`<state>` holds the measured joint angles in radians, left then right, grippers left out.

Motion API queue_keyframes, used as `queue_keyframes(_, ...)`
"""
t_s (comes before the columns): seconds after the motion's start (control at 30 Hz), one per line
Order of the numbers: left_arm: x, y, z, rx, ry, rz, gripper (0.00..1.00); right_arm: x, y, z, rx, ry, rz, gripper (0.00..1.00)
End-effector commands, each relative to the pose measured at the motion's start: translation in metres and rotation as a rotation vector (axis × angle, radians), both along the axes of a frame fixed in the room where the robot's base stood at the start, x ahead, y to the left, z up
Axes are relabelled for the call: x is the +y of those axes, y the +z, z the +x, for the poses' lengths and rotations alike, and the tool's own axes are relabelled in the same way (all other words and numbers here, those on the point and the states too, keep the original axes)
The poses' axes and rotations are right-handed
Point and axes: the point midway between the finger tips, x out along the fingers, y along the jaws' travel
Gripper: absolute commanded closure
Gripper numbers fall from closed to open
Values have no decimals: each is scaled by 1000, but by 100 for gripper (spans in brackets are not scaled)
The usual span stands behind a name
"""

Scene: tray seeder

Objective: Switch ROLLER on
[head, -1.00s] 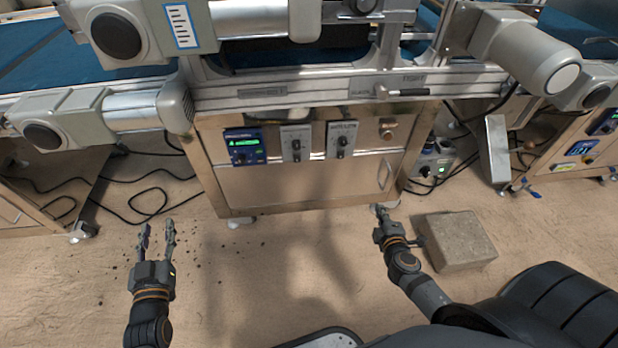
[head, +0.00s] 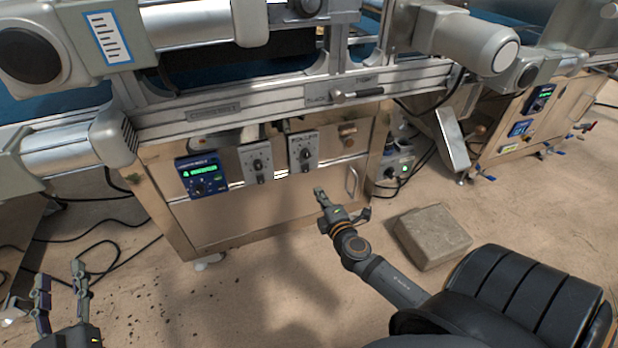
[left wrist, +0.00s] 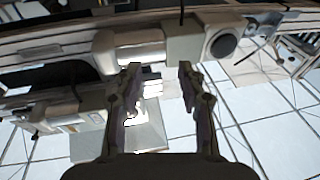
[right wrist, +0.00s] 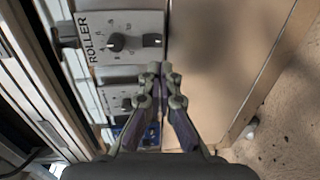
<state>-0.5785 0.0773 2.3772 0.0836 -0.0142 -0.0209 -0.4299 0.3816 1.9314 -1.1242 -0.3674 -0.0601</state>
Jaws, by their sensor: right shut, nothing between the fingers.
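The ROLLER plate (right wrist: 125,38), grey with a black knob (right wrist: 116,42) and a small switch lever (right wrist: 151,40), shows at the top of the right wrist view. In the head view the right one of two grey plates (head: 304,151) on the cabinet front appears to be the same. My right gripper (right wrist: 160,70) is shut and empty, its tips just below the ROLLER plate in that picture. In the head view my right gripper (head: 319,191) is in front of the cabinet's lower panel, below the plate. My left gripper (head: 61,272) is open and empty at the lower left.
A second grey plate (head: 256,164) and a blue control unit (head: 201,175) with a green display sit left of the ROLLER plate. A metal handle (head: 352,181) is on the cabinet's right. A grey-brown block (head: 432,237) lies on the floor. The conveyor rail (head: 215,112) overhangs the controls.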

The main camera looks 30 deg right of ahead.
Motion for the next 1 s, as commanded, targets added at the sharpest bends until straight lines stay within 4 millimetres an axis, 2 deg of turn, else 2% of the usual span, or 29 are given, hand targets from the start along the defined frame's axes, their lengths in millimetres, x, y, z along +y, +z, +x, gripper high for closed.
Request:
queue_keyframes(0.03, 0, -2, 0, 6, 0, -1, 60, -3, 0, 12, -4, -1, 1, 100)
queue_keyframes(0.2, 0, -3, 0, 8, 0, -1, 60, -11, -5, 47, -3, -2, 2, 100)
queue_keyframes(0.43, 0, 8, -2, -44, 1, 0, 60, -19, -10, 81, -1, 0, 2, 100)
queue_keyframes(0.7, 0, 27, -2, -105, 2, 1, 60, -22, -12, 92, 1, 0, 1, 100)
queue_keyframes(1.0, 0, 27, -2, -109, 1, 2, 60, -22, -12, 92, 0, 0, 1, 100)
